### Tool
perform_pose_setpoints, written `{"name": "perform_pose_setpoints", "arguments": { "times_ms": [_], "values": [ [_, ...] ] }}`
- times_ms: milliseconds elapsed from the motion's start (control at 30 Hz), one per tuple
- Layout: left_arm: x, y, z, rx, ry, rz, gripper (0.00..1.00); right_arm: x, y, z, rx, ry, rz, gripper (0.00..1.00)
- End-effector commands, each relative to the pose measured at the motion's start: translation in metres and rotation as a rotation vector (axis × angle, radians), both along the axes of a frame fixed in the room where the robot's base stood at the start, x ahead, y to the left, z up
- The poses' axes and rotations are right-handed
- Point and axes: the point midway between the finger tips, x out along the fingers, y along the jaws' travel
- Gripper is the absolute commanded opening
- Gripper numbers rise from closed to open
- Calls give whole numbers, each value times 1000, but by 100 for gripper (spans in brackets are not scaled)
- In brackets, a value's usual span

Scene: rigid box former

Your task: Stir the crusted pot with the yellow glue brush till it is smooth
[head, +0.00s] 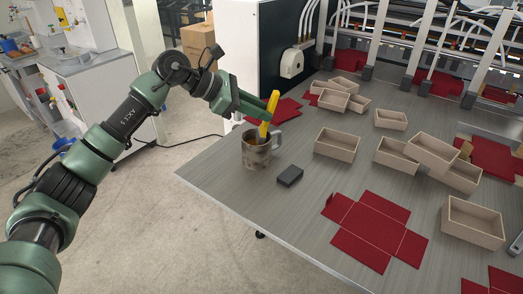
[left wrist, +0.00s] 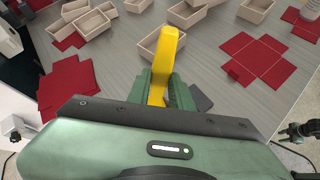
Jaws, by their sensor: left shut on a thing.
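The crusted pot (head: 257,152) is a grey-brown mug-like vessel with a handle on its right. It stands upright near the left corner of the table in the head view. My left gripper (head: 267,116) is shut on the yellow glue brush (head: 271,103) just above the pot. The brush handle slants up, and its lower end goes down at the pot's mouth; the bristles and the pot's contents are hidden. In the left wrist view the yellow brush (left wrist: 164,60) stands between the fingers. The right gripper does not show clearly in the head view.
A dark grey block (head: 290,176) lies right of the pot on the table (head: 262,205). Several open wooden boxes (head: 337,144) and flat red box blanks (head: 376,228) cover the table's middle and right. The machine (head: 268,60) stands behind. The table's front left is clear.

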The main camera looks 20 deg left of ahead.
Motion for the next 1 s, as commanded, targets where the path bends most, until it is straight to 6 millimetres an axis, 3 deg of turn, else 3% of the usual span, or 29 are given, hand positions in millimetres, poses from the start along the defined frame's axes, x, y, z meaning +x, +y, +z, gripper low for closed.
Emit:
{"name": "perform_pose_setpoints", "arguments": {
  "times_ms": [567, 1000],
  "values": [
    [2, 5, 1, 0, -4, 1, 0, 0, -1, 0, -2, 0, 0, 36],
    [2, 6, 32, 1, -3, 1, 0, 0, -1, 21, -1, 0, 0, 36]
  ]
}}
